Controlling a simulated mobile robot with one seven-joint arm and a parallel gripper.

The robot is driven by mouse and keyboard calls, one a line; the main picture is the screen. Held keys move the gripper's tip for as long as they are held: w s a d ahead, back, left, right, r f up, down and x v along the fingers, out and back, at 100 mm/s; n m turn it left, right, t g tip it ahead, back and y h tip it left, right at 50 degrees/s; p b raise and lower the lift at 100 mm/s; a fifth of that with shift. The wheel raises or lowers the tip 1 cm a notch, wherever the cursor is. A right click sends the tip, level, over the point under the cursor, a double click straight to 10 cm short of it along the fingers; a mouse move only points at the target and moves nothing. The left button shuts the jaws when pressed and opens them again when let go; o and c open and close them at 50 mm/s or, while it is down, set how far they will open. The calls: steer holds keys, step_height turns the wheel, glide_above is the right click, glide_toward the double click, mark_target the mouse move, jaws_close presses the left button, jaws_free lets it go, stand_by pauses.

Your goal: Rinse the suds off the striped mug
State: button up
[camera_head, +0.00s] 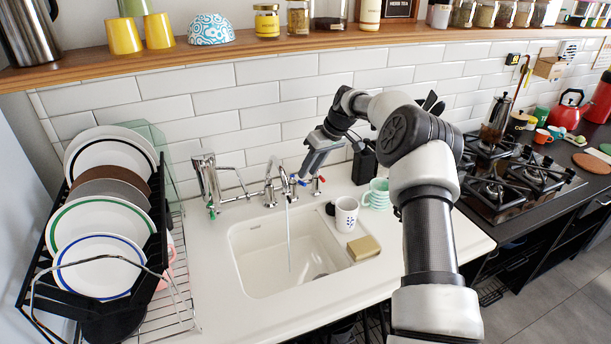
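The striped mug (377,194), pale green and white, stands upright on the counter right of the sink (240,262). I cannot make out suds on it at this size. A thin stream of water (289,235) falls from the tap (271,184) into the sink. My gripper (299,179) points down and left at the tap, close to its blue-marked handle. Whether it touches the handle, and whether its fingers are open or shut, is too small to tell. The mug is apart from my gripper, to its right.
A white mug with a dark print (346,212) stands left of the striped mug, near a yellowish sponge (363,247) at the sink's right edge. A full dish rack (158,225) stands left. A black gas hob (520,180) lies right. The basin holds no dishes.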

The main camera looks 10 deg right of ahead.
steer(key=v, duration=1.3)
steer(key=shift+r+p, duration=0.2)
steer(key=shift+p, duration=0.25)
